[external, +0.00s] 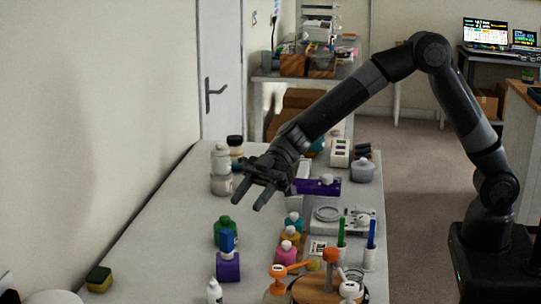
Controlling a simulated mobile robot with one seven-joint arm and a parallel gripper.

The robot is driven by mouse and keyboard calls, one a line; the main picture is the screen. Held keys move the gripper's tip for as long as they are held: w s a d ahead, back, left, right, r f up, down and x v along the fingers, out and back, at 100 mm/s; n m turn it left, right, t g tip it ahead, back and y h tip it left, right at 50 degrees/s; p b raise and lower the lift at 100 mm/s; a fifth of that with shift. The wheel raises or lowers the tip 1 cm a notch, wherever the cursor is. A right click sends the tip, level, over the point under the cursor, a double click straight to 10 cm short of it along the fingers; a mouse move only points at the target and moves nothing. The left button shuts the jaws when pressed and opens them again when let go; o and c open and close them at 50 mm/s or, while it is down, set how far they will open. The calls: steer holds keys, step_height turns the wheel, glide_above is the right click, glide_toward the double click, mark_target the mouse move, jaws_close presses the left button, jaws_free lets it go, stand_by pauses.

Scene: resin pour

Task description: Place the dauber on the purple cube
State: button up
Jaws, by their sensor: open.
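A purple cube-like block (228,267) stands on the near left part of the long table. A blue upright piece (227,241) rests on its top; it looks like the dauber, but it is too small to be sure. My gripper (250,200) is open and empty, with its fingers pointing down and to the left. In the picture it shows above and a little right of the blue piece, apart from it. A purple box (318,187) with a white knob lies further back, right of my gripper.
A green bottle (222,226) stands right behind the blue piece. White jars (220,170) are at the back left. Several small coloured bottles, a green marker (341,232) and a blue marker (371,233) crowd the right.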

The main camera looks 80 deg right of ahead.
steer(key=s+d+r+m+h, duration=0.2)
steer(key=s+d+m+h, duration=0.2)
steer(key=s+d, duration=0.5)
steer(key=s+d+r+m+h, duration=0.2)
steer(key=s+d+m+h, duration=0.2)
steer(key=s+d, duration=0.5)
steer(key=s+d+r+m+h, duration=0.3)
steer(key=s+d, duration=0.5)
steer(key=s, duration=1.3)
steer(key=m+h, duration=0.1)
steer(key=m, duration=0.1)
steer(key=shift+s+d+m+t, duration=0.2)
steer(key=shift+d+m+t, duration=0.1)
steer(key=shift+d, duration=0.1)
